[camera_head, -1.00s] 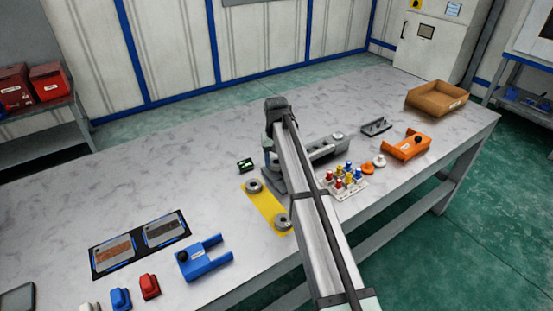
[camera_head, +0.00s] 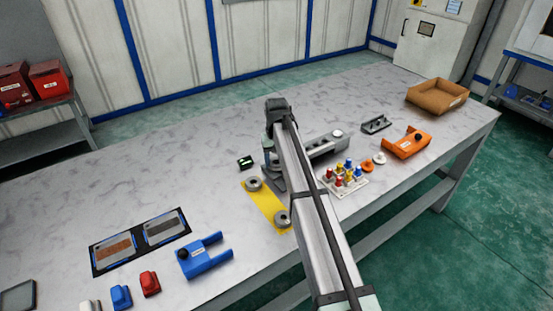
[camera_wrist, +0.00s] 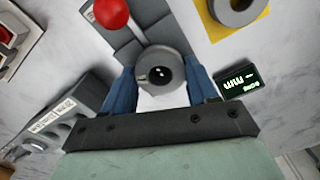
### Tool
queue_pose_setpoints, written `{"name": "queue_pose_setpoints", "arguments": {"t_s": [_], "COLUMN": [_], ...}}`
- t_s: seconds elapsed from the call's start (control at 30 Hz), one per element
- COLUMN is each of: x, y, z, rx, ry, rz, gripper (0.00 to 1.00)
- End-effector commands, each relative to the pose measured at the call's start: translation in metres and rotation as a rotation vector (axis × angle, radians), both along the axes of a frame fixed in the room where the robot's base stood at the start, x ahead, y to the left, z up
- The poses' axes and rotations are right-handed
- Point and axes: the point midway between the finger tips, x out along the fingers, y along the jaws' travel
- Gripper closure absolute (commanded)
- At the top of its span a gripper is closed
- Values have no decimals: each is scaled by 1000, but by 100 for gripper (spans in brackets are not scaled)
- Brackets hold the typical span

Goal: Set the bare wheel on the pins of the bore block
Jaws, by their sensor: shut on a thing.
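My gripper (camera_wrist: 162,88) has its blue fingers on either side of a grey round wheel (camera_wrist: 145,75) with a dark, shiny centre, and is shut on it. Below the wheel is a grey stepped fixture (camera_wrist: 125,50) with a red ball knob (camera_wrist: 112,13). I cannot tell whether this fixture is the bore block, or whether the wheel touches it; no pins show. In the head view my arm hides most of the gripper, and the fixture's grey base (camera_head: 275,184) shows beside the arm.
A yellow mat (camera_head: 266,204) holds two grey rings (camera_head: 254,184). A small display (camera_head: 245,162) stands left of the gripper. A long grey block (camera_head: 322,150) and a rack of coloured pegs (camera_head: 345,188) stand to the right. The bench at the back left is clear.

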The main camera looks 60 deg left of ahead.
Motion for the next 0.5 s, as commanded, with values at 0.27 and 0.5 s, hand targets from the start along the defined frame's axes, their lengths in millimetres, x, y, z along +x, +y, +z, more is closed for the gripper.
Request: {"name": "queue_pose_setpoints", "arguments": {"t_s": [0.27,0.5], "x": [0,0], "y": [0,0], "z": [-3,-5], "rx": [1,1], "ry": [0,0], "rz": [0,0], "gripper": [86,86]}}
